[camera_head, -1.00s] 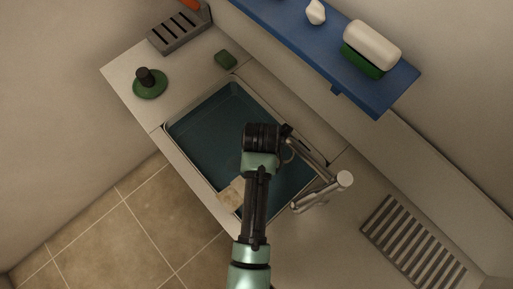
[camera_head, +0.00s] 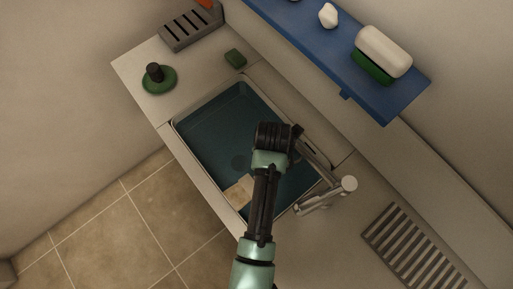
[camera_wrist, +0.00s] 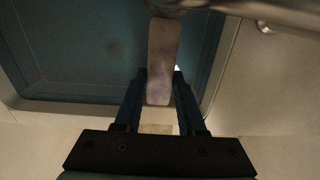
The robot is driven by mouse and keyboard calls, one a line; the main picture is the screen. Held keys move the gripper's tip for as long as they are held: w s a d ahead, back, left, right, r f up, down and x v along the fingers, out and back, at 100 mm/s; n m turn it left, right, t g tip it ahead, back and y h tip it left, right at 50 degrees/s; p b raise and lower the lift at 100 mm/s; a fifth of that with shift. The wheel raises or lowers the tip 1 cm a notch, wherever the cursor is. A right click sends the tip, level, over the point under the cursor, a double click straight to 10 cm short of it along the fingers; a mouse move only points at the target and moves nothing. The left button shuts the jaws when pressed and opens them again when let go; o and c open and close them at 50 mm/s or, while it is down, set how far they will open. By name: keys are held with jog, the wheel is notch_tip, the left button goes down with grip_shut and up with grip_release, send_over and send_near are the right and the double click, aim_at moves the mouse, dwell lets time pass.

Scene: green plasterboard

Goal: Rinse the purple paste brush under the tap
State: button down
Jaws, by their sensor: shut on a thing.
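My gripper (camera_wrist: 159,92) is shut on the paste brush (camera_wrist: 163,50), a long flat pale-brown piece with purple stains. It points up the wrist view, over the sink. Its far end is close below or at the metal tap (camera_wrist: 275,10); I cannot tell whether they touch, and I see no clear stream of water. In the head view the tap (camera_head: 347,186) stands at the sink's right edge, with my arm's end beside its spout. My gripper and the brush cannot be made out clearly there. The blue-green sink (camera_head: 212,125) lies below.
A tan piece (camera_head: 238,192) shows at the sink's near side. A blue shelf (camera_head: 330,50) overhangs the back. A slatted rack (camera_head: 420,245) lies right.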

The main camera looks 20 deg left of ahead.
jog(key=shift+d, duration=0.25)
jog(key=shift+a, duration=0.2)
jog(key=shift+a+p, duration=0.3)
jog(key=shift+a, duration=0.1)
jog(key=shift+d, duration=0.1)
jog(key=shift+d+p, duration=0.35)
jog(key=shift+d, duration=0.15)
